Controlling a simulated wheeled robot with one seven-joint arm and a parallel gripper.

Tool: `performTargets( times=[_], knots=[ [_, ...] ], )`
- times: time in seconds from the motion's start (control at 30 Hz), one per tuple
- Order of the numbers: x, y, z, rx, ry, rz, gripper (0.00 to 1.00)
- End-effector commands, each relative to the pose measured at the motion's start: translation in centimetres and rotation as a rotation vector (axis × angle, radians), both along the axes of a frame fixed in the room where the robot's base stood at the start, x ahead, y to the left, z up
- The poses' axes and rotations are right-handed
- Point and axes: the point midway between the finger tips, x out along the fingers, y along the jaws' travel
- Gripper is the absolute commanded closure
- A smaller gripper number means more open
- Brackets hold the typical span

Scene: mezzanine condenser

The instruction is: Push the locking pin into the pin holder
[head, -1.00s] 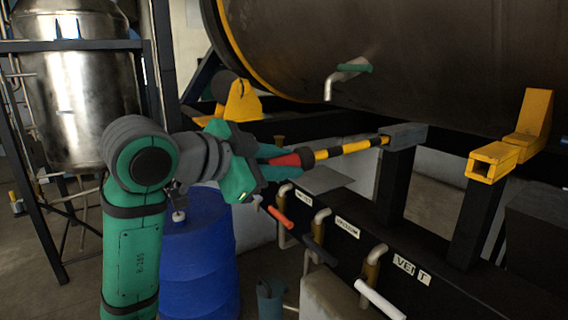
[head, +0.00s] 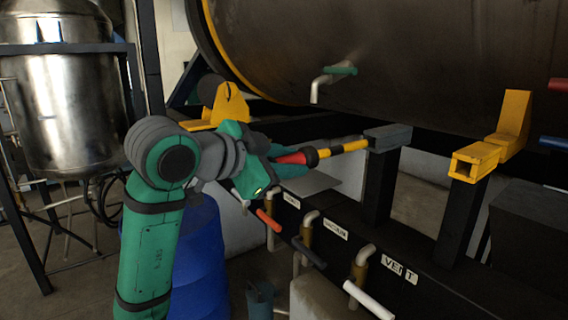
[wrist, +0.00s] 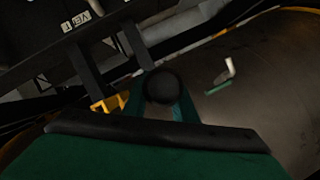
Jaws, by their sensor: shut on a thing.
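The locking pin (head: 350,146) has a red grip and a shaft banded in yellow and black. My gripper (head: 287,159) is shut on the red grip. The pin lies nearly level, and its far end meets the left end of a grey block (head: 388,137) on a black post, which appears to be the pin holder. The tip is not visible and seems to be inside the block. In the wrist view a dark round knob (wrist: 163,87) shows between my green fingers; the holder is hidden or too dark to pick out there.
A yellow square socket (head: 476,163) on another post stands to the right, open and empty. Valve pipes with red, black and white handles (head: 368,299) lie below the pin. The large tank (head: 420,60) hangs above. A blue drum (head: 203,255) stands below my arm.

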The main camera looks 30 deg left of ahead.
Motion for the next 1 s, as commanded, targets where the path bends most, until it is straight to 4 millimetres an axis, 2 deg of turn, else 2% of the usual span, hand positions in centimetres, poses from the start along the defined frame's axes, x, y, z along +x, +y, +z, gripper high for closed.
performTargets(
  times=[1.0],
  knots=[
    [4.6,-1.9,0.1,-0.001,-0.004,0.000,1.00]
  ],
)
